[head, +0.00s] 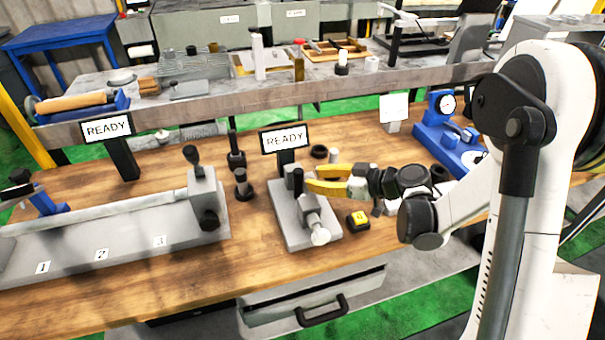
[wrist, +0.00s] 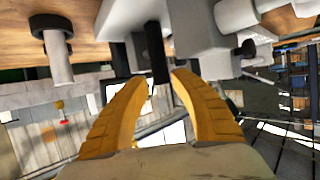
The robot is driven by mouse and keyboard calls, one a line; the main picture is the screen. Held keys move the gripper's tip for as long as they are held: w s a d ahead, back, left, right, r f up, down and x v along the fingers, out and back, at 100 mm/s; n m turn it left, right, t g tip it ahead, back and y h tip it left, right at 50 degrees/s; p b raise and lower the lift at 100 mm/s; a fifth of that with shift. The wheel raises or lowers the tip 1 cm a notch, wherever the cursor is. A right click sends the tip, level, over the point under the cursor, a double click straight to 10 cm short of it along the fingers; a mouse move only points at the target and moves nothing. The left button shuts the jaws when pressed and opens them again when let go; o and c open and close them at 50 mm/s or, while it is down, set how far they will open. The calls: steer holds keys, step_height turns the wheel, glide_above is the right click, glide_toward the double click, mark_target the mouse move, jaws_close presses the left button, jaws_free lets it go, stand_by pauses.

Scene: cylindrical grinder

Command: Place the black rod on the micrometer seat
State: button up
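A black rod (head: 298,181) stands upright at the grey fixture (head: 292,227) in front of the right-hand READY sign. It also shows in the wrist view (wrist: 156,53), with its end near my fingertips. My gripper (head: 307,180) has yellow fingers and comes in from the right beside the rod. In the wrist view the fingertips (wrist: 157,79) are apart, one on each side of the rod's end, with gaps visible. A blue device with a round dial (head: 437,128), seemingly the micrometer, stands at the right back of the bench. Its seat is not clear.
A long grey fixture (head: 120,243) numbered 1 to 3 lies at the left. Dark upright pieces (head: 241,184) stand between the fixtures. A yellow button box (head: 357,221) sits right of the small fixture. The READY sign (head: 284,139) rises close behind it. The front wood is mostly clear.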

steer(key=s+d+r+m+h, duration=0.3)
steer(key=s+d+m+h, duration=0.1)
steer(key=s, duration=0.4)
steer(key=s+d+r+m+h, duration=0.3)
steer(key=s+d+r, duration=0.1)
steer(key=s, duration=0.4)
steer(key=s+d+r+m+h+p, duration=0.1)
steer(key=s+d+r+m+h, duration=0.3)
steer(key=s, duration=0.4)
steer(key=shift+d+m+h, duration=0.3)
steer(key=shift+d, duration=0.4)
steer(key=shift+s, duration=0.1)
stand_by(0.6)
